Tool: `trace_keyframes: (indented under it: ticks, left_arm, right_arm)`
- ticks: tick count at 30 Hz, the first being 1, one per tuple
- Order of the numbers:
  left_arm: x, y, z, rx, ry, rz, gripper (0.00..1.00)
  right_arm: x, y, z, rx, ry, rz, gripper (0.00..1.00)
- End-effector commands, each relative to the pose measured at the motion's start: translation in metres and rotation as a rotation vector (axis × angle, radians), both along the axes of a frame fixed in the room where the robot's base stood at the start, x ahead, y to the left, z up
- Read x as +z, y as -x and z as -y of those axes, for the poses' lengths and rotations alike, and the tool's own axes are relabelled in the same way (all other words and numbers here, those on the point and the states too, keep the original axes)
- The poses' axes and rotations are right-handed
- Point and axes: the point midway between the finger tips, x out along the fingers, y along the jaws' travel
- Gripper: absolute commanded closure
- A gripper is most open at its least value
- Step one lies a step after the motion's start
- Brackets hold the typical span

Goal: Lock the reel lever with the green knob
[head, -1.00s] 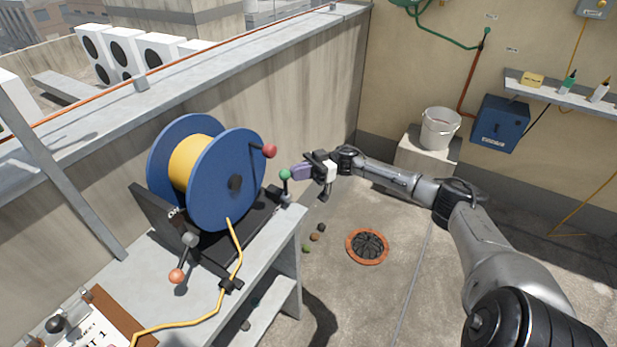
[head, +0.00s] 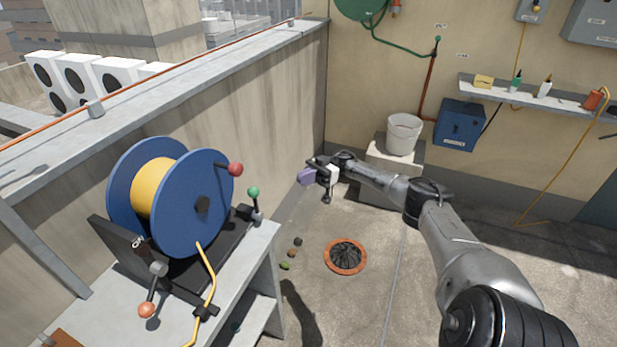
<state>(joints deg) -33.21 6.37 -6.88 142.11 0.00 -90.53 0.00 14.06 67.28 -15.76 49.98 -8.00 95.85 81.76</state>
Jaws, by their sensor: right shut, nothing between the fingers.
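The green knob (head: 253,192) tops a short upright lever (head: 257,209) at the right end of the reel's black base. The reel (head: 205,205) has blue flanges and yellow cable, with a red knob (head: 236,169) on its near flange. Another lever with an orange knob (head: 146,310) sticks out at the front left of the base, near a small "ON" label. My right gripper (head: 308,177) is shut and empty, in the air to the right of the green knob and apart from it. My left gripper is not in view.
The reel stands on a grey bench (head: 262,245) against the parapet wall. A drain with an orange rim (head: 345,257) and a few small stones lie on the floor.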

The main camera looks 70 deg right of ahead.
Motion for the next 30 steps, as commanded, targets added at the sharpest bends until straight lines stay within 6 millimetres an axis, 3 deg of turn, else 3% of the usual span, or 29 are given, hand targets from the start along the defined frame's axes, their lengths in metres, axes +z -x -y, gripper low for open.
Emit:
trace_keyframes:
  ticks: [8, 30]
  left_arm:
    - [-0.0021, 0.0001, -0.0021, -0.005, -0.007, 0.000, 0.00]
    - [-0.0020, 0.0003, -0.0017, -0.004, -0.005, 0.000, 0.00]
  right_arm:
    - [-0.0032, 0.0065, 0.0119, 0.000, 0.000, 0.000, 1.00]
    - [-0.0036, 0.0062, 0.0115, -0.002, -0.001, 0.000, 1.00]
